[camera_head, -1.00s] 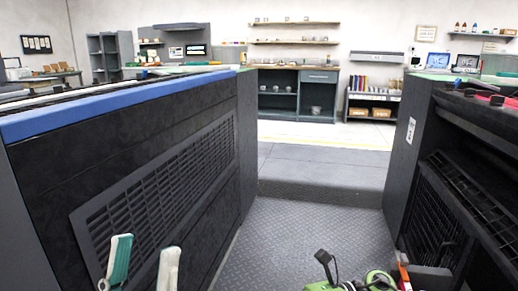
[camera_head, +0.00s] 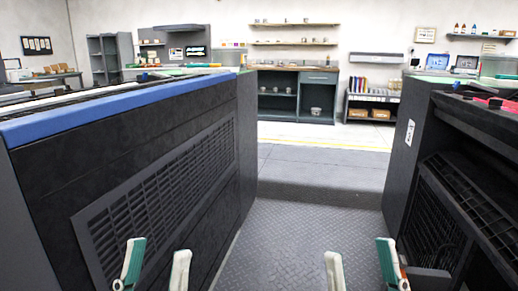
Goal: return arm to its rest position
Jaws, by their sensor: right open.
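My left gripper (camera_head: 157,265) shows at the lower left, in front of the black machine side with the long grille. Its two fingers, one green and white and one pale, stand apart with nothing between them. My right gripper (camera_head: 361,262) shows at the lower right, above the patterned floor plate and beside the right machine. Its pale finger and its green and white finger are wide apart, and the gap is empty. The palms and arms behind both grippers are below the picture edge.
A black machine with a blue edge (camera_head: 100,112) stands close on the left. Another dark machine (camera_head: 410,150) stands close on the right. Free metal floor (camera_head: 300,235) runs between them towards a workbench (camera_head: 297,95) and shelves at the back wall.

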